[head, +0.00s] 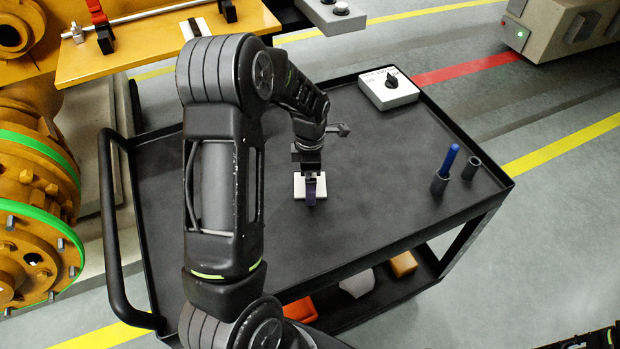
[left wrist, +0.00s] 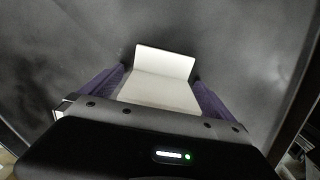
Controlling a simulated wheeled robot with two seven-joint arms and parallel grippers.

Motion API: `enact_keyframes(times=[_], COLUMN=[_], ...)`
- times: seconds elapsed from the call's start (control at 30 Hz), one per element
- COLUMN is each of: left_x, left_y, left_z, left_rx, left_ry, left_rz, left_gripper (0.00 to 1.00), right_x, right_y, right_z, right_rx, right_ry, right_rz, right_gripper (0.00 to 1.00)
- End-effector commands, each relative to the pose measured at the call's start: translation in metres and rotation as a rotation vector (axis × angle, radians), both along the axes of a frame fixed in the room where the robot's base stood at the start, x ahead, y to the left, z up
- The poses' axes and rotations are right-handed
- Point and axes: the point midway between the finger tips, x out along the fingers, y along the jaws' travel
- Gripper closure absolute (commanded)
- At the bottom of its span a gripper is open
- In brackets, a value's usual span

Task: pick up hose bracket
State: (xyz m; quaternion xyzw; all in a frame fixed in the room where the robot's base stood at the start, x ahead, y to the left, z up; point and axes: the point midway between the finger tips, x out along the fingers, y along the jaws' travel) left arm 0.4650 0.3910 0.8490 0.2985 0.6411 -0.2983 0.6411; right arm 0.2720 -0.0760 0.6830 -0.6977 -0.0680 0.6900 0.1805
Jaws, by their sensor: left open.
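The hose bracket is a white, L-shaped piece (head: 299,186) on the black cart top (head: 400,200), partly covered by my left gripper (head: 311,190) in the head view. In the left wrist view, the bracket (left wrist: 166,62) has an upright plate and a flat part towards me. My left gripper (left wrist: 158,92) is open, with one purple finger on each side of the flat part. I cannot tell whether either finger touches it.
A white box with a black knob (head: 389,88) stands at the cart's back. A blue rod in a dark holder (head: 440,180) and an empty dark cup (head: 471,168) stand at the right. The cart has a raised rim. Orange machinery (head: 35,230) is at left.

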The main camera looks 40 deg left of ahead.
Motion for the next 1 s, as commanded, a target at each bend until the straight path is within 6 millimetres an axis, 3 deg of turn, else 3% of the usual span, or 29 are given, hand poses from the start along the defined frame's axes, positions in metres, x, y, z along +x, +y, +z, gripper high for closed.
enact_keyframes(times=[0.33,1.0], left_x=[0.0,0.0001], left_y=[0.0,0.0001], left_z=[0.0004,0.0004], left_rx=[0.0,0.0], left_ry=[0.0,0.0], left_rz=[0.0,0.0], left_gripper=[0.02,0.56], right_x=[0.0001,0.0002], right_y=[0.0,0.0], right_z=[0.0001,0.0001], right_rx=[0.0,0.0], right_ry=[0.0,0.0], right_rz=[0.0,0.0], right_gripper=[0.64,0.64])
